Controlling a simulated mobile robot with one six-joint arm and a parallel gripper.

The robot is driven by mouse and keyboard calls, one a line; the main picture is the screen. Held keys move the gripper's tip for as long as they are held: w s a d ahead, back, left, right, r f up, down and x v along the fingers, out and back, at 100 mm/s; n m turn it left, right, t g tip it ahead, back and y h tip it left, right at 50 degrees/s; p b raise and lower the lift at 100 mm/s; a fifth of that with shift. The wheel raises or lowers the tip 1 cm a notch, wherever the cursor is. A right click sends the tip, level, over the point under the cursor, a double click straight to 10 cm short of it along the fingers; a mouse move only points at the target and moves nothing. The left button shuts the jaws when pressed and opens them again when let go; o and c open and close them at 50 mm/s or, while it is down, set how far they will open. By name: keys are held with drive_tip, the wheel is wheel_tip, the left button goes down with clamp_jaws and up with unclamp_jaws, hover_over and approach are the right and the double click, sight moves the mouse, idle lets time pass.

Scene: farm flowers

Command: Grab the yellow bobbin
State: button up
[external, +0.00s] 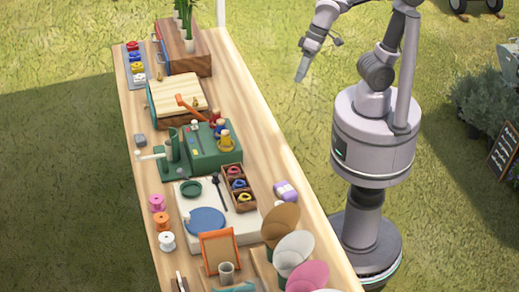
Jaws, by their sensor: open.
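Several yellow items show in the external view, and I cannot tell for certain which is the bobbin. A yellow piece (227,143) stands upright on the green machine (196,150). A small yellow ring-shaped piece (243,197) lies in the near compartment of a wooden box (229,172). My gripper (301,77) is open and empty, raised in the air right of the table, apart from all of them.
The long wooden table (255,110) is crowded. Pink, orange and white spools (167,241) line its left edge. A wooden block with a plant (187,45) stands at the far end. Colored paper cones (294,250) fill the near right. The table's far right strip is clear.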

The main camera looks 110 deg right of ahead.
drive_tip(key=w+d+m+g+h+p, duration=0.1)
drive_tip(key=w+d+m+g+p, duration=0.2)
drive_tip(key=w, duration=1.1)
drive_tip(key=m+g+h+p, duration=0.1)
drive_tip(key=m+h, duration=0.1)
drive_tip(key=m, duration=0.4)
approach(225, 132)
drive_tip(key=f+b, duration=0.1)
drive_tip(key=f, duration=0.1)
drive_tip(key=f+b, duration=0.1)
drive_tip(key=f, duration=0.1)
drive_tip(key=d+f+b, duration=0.1)
drive_tip(key=f, duration=0.1)
drive_tip(key=shift+f+b, duration=0.15)
drive_tip(key=shift+b, duration=0.2)
drive_tip(key=f, duration=0.1)
drive_tip(key=f+b, duration=0.1)
drive_tip(key=f, duration=0.1)
drive_tip(key=f+b, duration=0.1)
drive_tip(key=f, duration=0.1)
drive_tip(key=shift+w+d+f, duration=0.2)
drive_tip(key=shift+d+f, duration=0.05)
drive_tip(key=shift+d, duration=0.05)
drive_tip(key=shift+r, duration=0.15)
drive_tip(key=shift+c, duration=0.4)
clamp_jaws()
